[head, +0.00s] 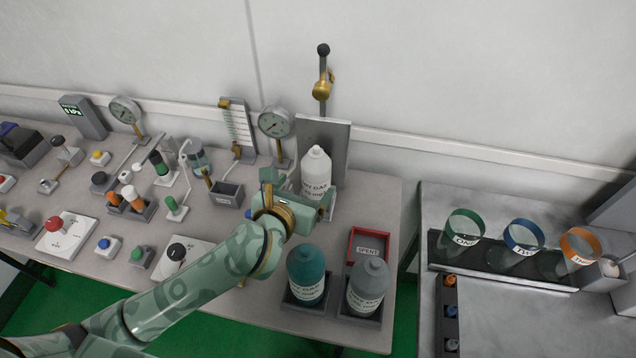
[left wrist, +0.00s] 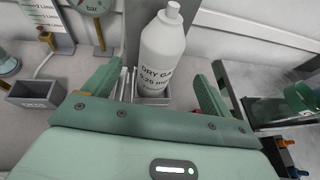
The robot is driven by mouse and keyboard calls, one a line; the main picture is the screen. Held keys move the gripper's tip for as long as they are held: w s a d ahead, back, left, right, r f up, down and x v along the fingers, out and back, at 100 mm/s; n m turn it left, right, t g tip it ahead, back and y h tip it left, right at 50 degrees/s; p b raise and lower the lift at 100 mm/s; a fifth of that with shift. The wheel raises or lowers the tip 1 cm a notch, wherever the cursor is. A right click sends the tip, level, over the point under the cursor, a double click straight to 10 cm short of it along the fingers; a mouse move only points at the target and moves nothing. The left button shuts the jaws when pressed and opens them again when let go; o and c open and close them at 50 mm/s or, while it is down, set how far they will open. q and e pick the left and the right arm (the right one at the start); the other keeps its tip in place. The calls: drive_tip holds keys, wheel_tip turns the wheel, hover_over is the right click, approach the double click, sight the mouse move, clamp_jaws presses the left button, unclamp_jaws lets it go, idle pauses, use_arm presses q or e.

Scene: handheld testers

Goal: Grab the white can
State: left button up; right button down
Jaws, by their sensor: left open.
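The white can (head: 316,168) stands upright at the back of the bench in front of a grey upright plate, with black print on its side. In the left wrist view the white can (left wrist: 163,50) shows between the two green fingers, its base in a small metal holder. My left gripper (head: 300,192) is open at the can, one finger on each side; the wrist view shows the gripper (left wrist: 155,85) with gaps between fingers and can. The lower part of the can is partly hidden by the gripper in the head view. My right gripper is not in view.
A teal can (head: 306,272) and a grey can (head: 368,284) stand in trays at the bench's front right. A red-edged tray marked SPENT (head: 368,246) lies behind the grey can. Gauges, knobs and small testers crowd the left. A side table holds coloured-rim cups (head: 523,237).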

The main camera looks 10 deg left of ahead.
sight(310, 178)
use_arm(q)
drive_tip(key=shift+w+d, duration=0.1)
drive_tip(key=shift+w, duration=0.2)
drive_tip(key=b+x, duration=0.2)
drive_tip(key=x, duration=0.4)
drive_tip(key=shift+r, duration=0.1)
drive_tip(key=c, duration=1.2)
